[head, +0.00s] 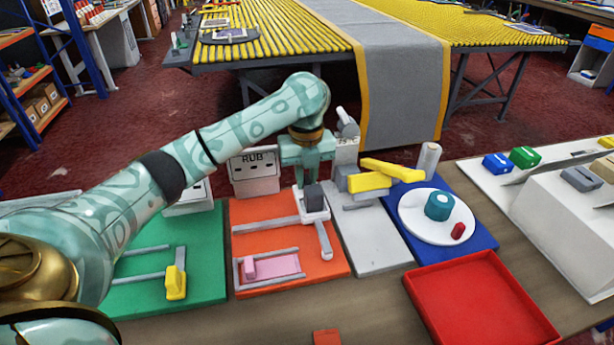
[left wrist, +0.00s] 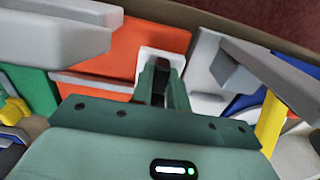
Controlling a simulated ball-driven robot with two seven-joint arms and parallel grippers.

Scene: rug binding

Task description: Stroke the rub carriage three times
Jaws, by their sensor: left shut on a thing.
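The orange rub station (head: 285,280) carries a sign reading RUB (head: 255,172) at its back and a grey rail across it. The rub carriage (head: 315,212) is a pale block with a dark grey handle, at the rail's right end. My left gripper (head: 310,182) reaches down from above and is shut on the carriage's dark handle. In the left wrist view its fingers (left wrist: 163,85) close around the dark handle, with the carriage's pale plate (left wrist: 150,58) beyond. The fingertips are partly hidden. My right gripper is not in view.
A pink strip (head: 278,267) lies in a railed slot in front. A green station (head: 200,275) is to the left, a grey one (head: 375,250) with yellow handles to the right. Further right are a white disc (head: 415,222) and an empty red tray (head: 480,300).

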